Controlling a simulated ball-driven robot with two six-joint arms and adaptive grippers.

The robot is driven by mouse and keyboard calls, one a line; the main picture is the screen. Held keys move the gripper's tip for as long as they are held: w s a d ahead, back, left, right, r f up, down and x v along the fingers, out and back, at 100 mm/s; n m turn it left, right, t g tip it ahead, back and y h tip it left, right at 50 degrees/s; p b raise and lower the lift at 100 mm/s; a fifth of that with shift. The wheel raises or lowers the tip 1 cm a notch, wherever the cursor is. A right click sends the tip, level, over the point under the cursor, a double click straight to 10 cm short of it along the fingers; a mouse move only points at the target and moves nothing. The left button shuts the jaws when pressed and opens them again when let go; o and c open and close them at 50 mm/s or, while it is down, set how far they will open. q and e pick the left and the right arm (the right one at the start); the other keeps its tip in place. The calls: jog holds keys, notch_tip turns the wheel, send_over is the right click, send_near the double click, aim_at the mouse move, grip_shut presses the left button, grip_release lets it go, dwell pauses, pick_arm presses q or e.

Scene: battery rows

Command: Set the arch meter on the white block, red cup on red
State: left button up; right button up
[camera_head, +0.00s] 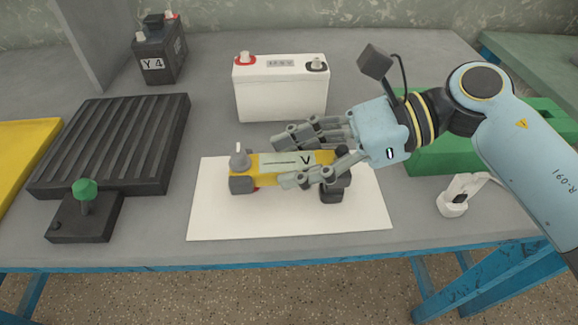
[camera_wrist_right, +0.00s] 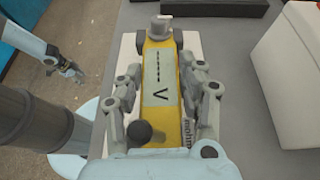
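The arch meter (camera_head: 280,165) is a yellow bar with a V on its face, lying on a white sheet (camera_head: 215,220). A grey knob tops its left end, and a sliver of red shows low there; the cups are mostly hidden. The white block (camera_head: 282,95) stands behind, with a red-ringed terminal (camera_head: 245,58) at left and a dark one (camera_head: 317,65) at right. My right gripper (camera_head: 298,157) is open, with fingers on both sides of the meter, which also shows in the right wrist view (camera_wrist_right: 160,75). My left gripper (camera_wrist_right: 70,72) shows small there, its opening unclear.
A black ribbed slab (camera_head: 115,140) and a dark box with a green knob (camera_head: 85,187) are at left. A dark Y4 battery (camera_head: 158,52) stands at the back. A green piece (camera_head: 430,155) and a small white object (camera_head: 452,208) are at right.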

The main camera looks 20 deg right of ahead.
grip_shut()
